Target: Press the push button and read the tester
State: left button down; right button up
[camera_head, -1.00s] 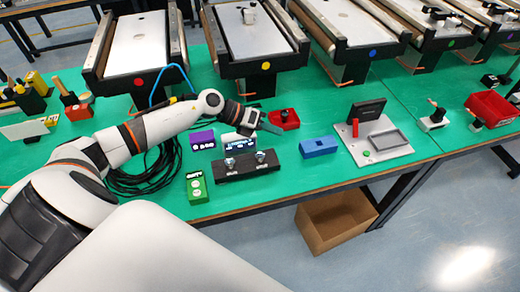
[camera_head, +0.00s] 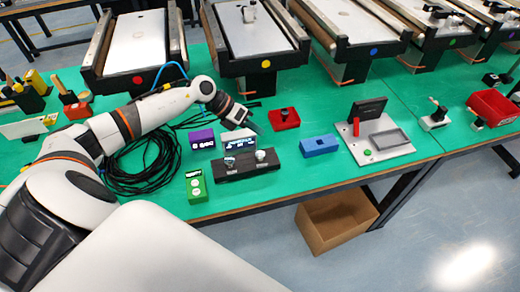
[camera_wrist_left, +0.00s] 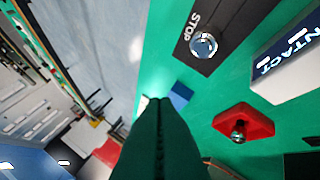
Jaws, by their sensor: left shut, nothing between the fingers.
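The red box with a dark round button on top (camera_head: 284,118) stands on the green bench, right of my left gripper. In the left wrist view the same red box (camera_wrist_left: 256,122) shows a shiny round button, clear of the fingers. The tester (camera_head: 237,142) is a pale box with a dark lit screen. In the left wrist view only "NTACT" reads on its screen (camera_wrist_left: 290,52); the rest is cut off. My left gripper (camera_head: 256,128) is shut and empty, above the bench behind the tester. Its dark fingers (camera_wrist_left: 158,135) are together. My right gripper is not in view.
A black bar with two knobs (camera_head: 246,172), one marked STOP, stands in front of the tester. A purple box (camera_head: 202,139), green box (camera_head: 196,187) and blue block (camera_head: 319,146) stand nearby. Black cable (camera_head: 150,170) lies left. Conveyors (camera_head: 262,66) line the back.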

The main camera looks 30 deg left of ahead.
aim_at(256, 153)
pick_arm(q)
notch_tip(256, 153, down, 7)
jog(key=b, duration=0.4)
jog(key=shift+f+b, duration=0.1)
jog(key=shift+b, duration=0.2)
dwell(1.6)
jog(key=shift+f+b, duration=0.35)
jog(key=shift+b, duration=0.05)
jog(key=shift+f+b, duration=0.4)
jog(key=shift+f, duration=0.05)
dwell(0.4)
jog(key=shift+r, duration=0.1)
jog(key=shift+r+p, duration=0.6)
jog(key=shift+r, duration=0.15)
jog(key=shift+r+p, duration=1.7)
jog(key=shift+r, duration=0.8)
